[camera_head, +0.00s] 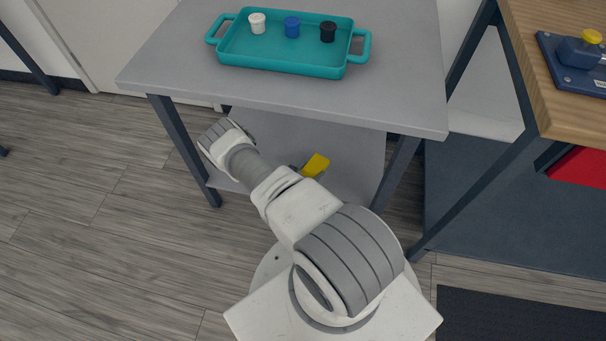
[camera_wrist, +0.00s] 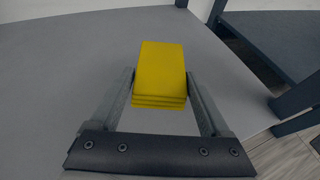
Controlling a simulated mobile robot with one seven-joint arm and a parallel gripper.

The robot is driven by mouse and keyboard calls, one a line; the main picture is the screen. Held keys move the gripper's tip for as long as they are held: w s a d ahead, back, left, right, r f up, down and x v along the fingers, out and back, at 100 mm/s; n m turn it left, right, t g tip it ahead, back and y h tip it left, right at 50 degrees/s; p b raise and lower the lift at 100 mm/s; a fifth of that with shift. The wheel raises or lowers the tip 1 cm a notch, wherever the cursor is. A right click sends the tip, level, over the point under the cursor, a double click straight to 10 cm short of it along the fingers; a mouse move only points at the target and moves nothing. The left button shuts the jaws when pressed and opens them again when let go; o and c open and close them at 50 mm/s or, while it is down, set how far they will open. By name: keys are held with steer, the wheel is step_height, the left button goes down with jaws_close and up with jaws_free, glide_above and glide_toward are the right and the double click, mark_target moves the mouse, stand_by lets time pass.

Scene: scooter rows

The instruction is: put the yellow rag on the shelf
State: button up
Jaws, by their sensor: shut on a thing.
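The yellow rag (camera_wrist: 161,75) is a folded, layered block between the two fingers of my gripper (camera_wrist: 160,88) in the wrist view. The gripper is shut on it. Behind and below the rag is the grey surface of the shelf (camera_wrist: 60,65). In the head view the rag (camera_head: 316,165) shows beside my arm, over the lower shelf (camera_head: 345,150) under the grey table. My arm hides most of the gripper there. I cannot tell whether the rag touches the shelf.
The grey tabletop (camera_head: 270,92) overhangs the shelf, and dark table legs (camera_head: 185,150) stand at its corners. A teal tray (camera_head: 280,71) with white, blue and black small items stands on top. A wooden-topped bench (camera_head: 560,110) is at the right.

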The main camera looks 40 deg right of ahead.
steer(key=w, duration=0.1)
steer(key=w+f+b, duration=0.1)
steer(key=w+f, duration=0.1)
steer(key=shift+w+a+f, duration=0.25)
steer(key=shift+w, duration=0.15)
step_height(320, 180, down, 4)
steer(key=b, duration=0.2)
steer(key=shift+b, duration=0.3)
steer(key=shift+r, duration=0.2)
steer(key=o, duration=1.2)
steer(key=shift+f, duration=0.15)
steer(key=shift+c, duration=0.2)
steer(key=p+v, duration=0.4)
steer(key=v, duration=0.8)
